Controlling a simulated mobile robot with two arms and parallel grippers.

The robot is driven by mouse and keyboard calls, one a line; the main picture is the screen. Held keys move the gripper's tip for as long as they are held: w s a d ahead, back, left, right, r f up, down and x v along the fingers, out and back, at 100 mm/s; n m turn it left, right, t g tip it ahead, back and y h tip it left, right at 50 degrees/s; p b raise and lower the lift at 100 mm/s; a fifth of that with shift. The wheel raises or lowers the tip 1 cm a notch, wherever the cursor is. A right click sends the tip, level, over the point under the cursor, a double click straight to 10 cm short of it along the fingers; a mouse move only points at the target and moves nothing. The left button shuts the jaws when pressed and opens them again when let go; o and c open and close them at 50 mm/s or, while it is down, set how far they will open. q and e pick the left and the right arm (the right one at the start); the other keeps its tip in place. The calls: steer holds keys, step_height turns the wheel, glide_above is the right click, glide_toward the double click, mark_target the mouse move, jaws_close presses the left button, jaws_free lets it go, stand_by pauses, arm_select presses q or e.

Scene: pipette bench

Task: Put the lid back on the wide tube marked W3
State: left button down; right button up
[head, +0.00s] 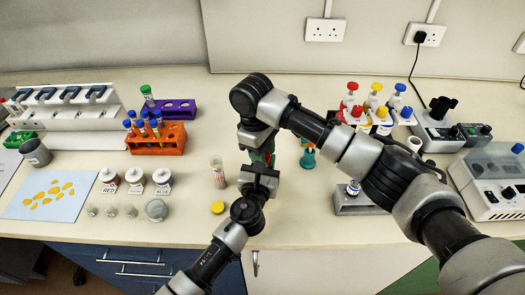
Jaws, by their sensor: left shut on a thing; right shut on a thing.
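An uncapped clear wide tube (219,174) with reddish markings stands on the bench left of my grippers; its mark is too small to read. A yellow lid (218,208) lies on the bench in front of it. My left gripper (260,169) and my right gripper (254,148) are close together at the middle, right of that tube. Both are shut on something. A green and red thing (266,156) shows between them, mostly hidden by the jaws, so I cannot tell whether it is one thing or two, or whether it is marked W3.
An orange rack (157,146) with several tubes and a purple rack (180,109) stand at the left. Small bottles (135,180) stand before them. A teal object (307,159) is partly hidden behind my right arm. Bottles with coloured tops (374,105) stand back right.

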steer(key=m, duration=0.3)
steer(key=m+y, duration=0.1)
steer(key=m, duration=0.3)
steer(key=shift+m+g, duration=0.3)
steer(key=shift+g, duration=0.1)
steer(key=m+y, duration=0.1)
steer(key=m, duration=0.6)
arm_select(q)
steer(key=shift+d, duration=0.1)
arm_select(e)
steer(key=m, duration=0.3)
steer(key=m+y, duration=0.1)
steer(key=m, duration=0.3)
steer(key=shift+d+t, duration=0.1)
steer(key=shift+t, duration=0.2)
steer(key=m, duration=0.5)
steer(key=shift+t, duration=0.4)
steer(key=o, duration=1)
steer(key=shift+d, duration=0.1)
steer(key=shift+c, duration=0.2)
step_height(320, 180, up, 2)
steer(key=shift+w+d, duration=0.15)
step_height(320, 180, up, 10)
steer(key=d, duration=0.1)
steer(key=shift+d, duration=0.2)
steer(key=shift+w+f, duration=0.1)
